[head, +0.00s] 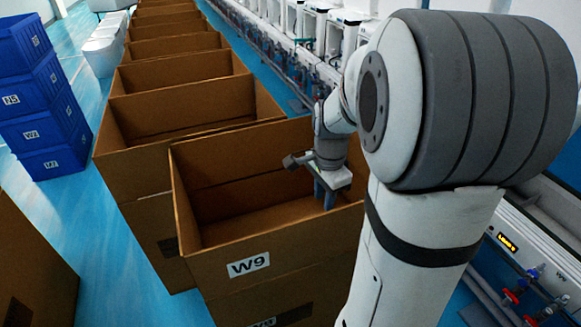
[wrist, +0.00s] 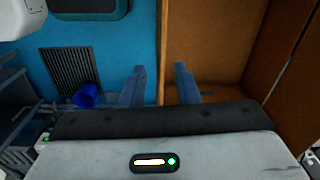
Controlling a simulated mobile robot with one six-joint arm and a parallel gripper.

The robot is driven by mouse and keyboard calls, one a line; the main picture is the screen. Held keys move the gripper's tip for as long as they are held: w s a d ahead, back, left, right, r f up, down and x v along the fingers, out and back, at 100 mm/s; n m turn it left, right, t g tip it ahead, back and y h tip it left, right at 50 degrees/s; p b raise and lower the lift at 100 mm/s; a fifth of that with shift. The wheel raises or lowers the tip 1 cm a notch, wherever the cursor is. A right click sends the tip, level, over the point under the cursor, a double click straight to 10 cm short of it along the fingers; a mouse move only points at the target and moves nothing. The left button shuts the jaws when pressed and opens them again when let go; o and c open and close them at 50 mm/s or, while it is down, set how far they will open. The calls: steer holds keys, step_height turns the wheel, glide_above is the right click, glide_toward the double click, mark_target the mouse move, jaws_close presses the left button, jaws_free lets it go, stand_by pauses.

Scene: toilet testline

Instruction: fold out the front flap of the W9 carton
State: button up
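The W9 carton (head: 235,262) is a brown open-topped box in the middle of the head view, its label on the near face. Its upper panels stand upright. My gripper (head: 327,196) is at the carton's right side, fingers pointing down. In the wrist view my gripper (wrist: 160,88) is open, with one finger on each side of a thin upright panel edge (wrist: 160,50). A gap shows between the edge and each finger. The carton's inside (wrist: 210,50) lies right of the edge. My arm hides part of the carton's right side in the head view.
More open cartons (head: 180,105) stand in a row behind W9. Stacked blue crates (head: 40,105) stand at the left, and another carton (head: 30,270) is at the lower left. The blue floor (head: 110,230) between is clear. Line equipment (head: 530,270) runs along the right.

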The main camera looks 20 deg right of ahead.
mark_target(324, 215)
steer(key=shift+w+d+f+m, duration=0.2)
steer(key=shift+w+d+m, duration=0.05)
steer(key=shift+d+m, duration=0.25)
steer(key=shift+f, duration=0.3)
step_height(324, 215, down, 7)
steer(key=shift+w+f, duration=0.1)
jaws_close()
